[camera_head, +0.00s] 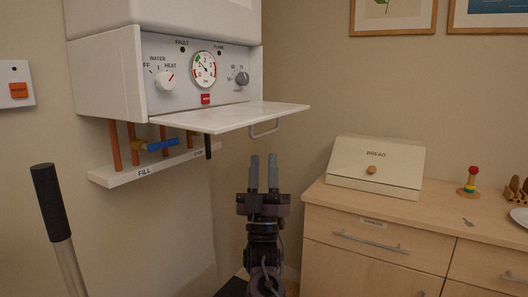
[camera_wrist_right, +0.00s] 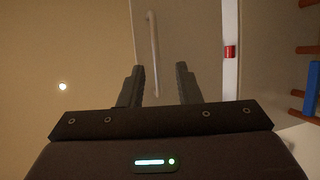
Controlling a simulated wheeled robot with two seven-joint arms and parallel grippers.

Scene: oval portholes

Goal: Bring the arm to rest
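My right gripper (camera_head: 263,160) shows in the head view with its two fingers pointing up and a gap between them. It is open and empty, below and in front of the lowered flap (camera_head: 230,117) of a white boiler (camera_head: 120,75). In the right wrist view the fingers of the right gripper (camera_wrist_right: 160,68) stand apart, with the flap's handle (camera_wrist_right: 153,50) beyond them. I cannot tell how far the fingers are from the handle. My left gripper is in neither view.
Copper pipes and a blue lever (camera_head: 162,145) are under the boiler, above a white ledge labelled FILL (camera_head: 120,180). A black-gripped pole (camera_head: 48,200) stands at left. A wooden cabinet (camera_head: 350,235) at right bears a bread box (camera_head: 395,170), a stacking toy (camera_head: 469,180) and a plate.

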